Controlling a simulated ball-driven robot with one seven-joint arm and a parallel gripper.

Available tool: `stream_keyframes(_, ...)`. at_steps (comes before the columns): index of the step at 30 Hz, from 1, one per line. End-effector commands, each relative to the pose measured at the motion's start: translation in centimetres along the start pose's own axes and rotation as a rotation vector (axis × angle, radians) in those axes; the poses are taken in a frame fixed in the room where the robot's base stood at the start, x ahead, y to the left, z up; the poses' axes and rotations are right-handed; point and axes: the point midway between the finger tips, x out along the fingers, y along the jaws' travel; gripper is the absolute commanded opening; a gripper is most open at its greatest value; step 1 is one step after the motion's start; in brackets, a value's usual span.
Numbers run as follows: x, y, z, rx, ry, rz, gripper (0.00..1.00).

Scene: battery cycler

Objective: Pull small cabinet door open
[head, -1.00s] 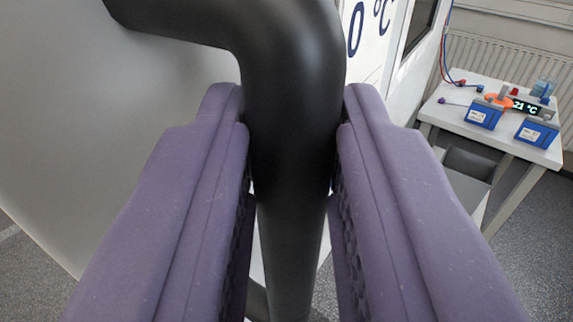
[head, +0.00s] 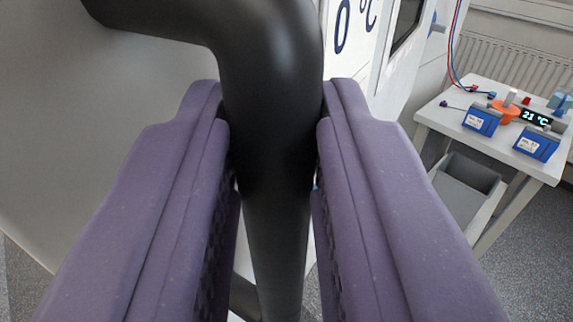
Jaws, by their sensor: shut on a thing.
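A thick black bar handle (head: 275,190) runs down the middle of the head view, with a bend at the top and an arm reaching left to a pale grey door panel (head: 70,130). My gripper (head: 272,140) has its two purple padded fingers on either side of the handle's upright part, shut on it. Part of the white cabinet front with large blue lettering (head: 343,28) shows right of the handle. The door's hinge and most of its edge are hidden.
A grey bin (head: 465,182) stands by the table. A radiator (head: 515,55) is behind. Grey floor shows at lower right.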

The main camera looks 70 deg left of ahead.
Motion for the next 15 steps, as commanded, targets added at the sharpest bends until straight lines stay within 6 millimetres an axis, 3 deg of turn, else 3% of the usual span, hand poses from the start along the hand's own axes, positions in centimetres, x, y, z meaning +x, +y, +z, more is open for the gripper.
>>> stream_keyframes(8,0.69,-0.06,-0.67,-0.010,0.012,-0.010,0.00)
stream_keyframes(9,0.69,-0.06,-0.68,-0.010,0.011,-0.010,0.26)
stream_keyframes(11,0.64,-0.06,-0.64,-0.010,0.010,-0.009,0.40)
stream_keyframes(12,0.58,-0.05,-0.57,-0.009,0.009,-0.008,0.46)
stream_keyframes(15,0.44,-0.04,-0.42,-0.006,0.007,-0.006,0.46)
